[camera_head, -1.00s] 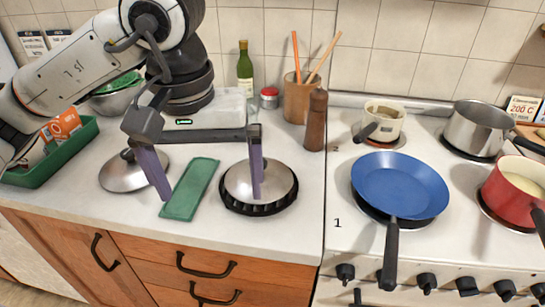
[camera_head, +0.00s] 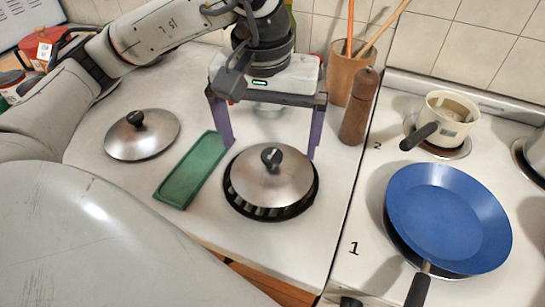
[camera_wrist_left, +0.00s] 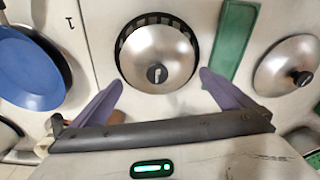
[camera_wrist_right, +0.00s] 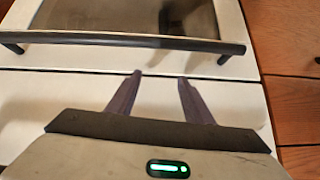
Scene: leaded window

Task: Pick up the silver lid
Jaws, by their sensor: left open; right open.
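One silver lid (camera_head: 270,176) with a black knob sits on a black ribbed round base on the counter; it also shows in the left wrist view (camera_wrist_left: 158,50). A second silver lid (camera_head: 142,136) lies on the counter further left; the left wrist view shows it at the right (camera_wrist_left: 285,68). My left gripper (camera_head: 270,148) is open and empty, its fingers spread just behind and above the lid on the base. Whether it touches the lid cannot be told. My right gripper (camera_wrist_right: 160,78) is open and empty in front of a cabinet or oven front with a dark bar handle.
A green tray (camera_head: 190,172) lies between the two lids. A wooden pepper mill (camera_head: 358,108) and a utensil pot (camera_head: 350,78) stand right of my left gripper. A blue pan (camera_head: 448,218) and a cream pot (camera_head: 447,120) are on the stove at right.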

